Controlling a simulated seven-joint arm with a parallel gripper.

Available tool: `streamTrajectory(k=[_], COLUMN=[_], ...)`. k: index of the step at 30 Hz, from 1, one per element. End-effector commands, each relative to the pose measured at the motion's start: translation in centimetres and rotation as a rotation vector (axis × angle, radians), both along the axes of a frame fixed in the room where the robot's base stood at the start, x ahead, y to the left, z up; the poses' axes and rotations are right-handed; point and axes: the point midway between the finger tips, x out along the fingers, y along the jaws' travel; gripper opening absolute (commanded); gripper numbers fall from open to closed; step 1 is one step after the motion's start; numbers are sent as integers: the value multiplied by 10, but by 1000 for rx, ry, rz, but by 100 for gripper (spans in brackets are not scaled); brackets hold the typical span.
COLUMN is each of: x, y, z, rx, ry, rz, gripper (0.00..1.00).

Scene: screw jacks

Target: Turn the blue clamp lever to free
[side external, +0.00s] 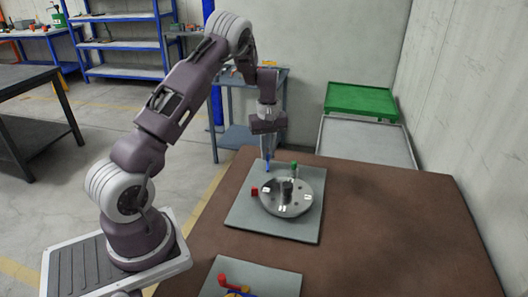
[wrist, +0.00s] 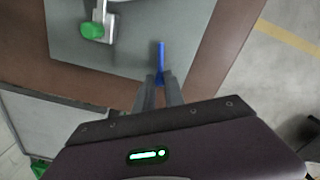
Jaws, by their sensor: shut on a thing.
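The blue clamp lever (side external: 267,166) stands at the back left edge of the round grey disc, and its blue bar (wrist: 161,56) also shows in the wrist view. My gripper (side external: 267,157) points down from above, and its fingers (wrist: 159,80) are shut on the blue lever. The lever's lower part and pivot are hard to make out. The round disc (side external: 287,208) has pale marks and dark spots on top, and lies on a grey plate (side external: 241,222).
A green-knobbed post (side external: 294,165) rises close to the right of my gripper; its green knob (wrist: 92,31) shows upper left in the wrist view. A red block (side external: 254,191) sits left of the disc. A second plate with a red crank (side external: 235,284) lies nearer. The brown table's right side is clear.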

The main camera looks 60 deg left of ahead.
Motion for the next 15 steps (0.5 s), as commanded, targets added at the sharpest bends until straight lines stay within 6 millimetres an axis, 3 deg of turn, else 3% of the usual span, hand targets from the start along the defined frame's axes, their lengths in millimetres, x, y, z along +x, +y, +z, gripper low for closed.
streamTrajectory(k=[15], x=[10], y=[-8], z=[0], rx=[-2], ry=[-2], rz=[-240], gripper=[0])
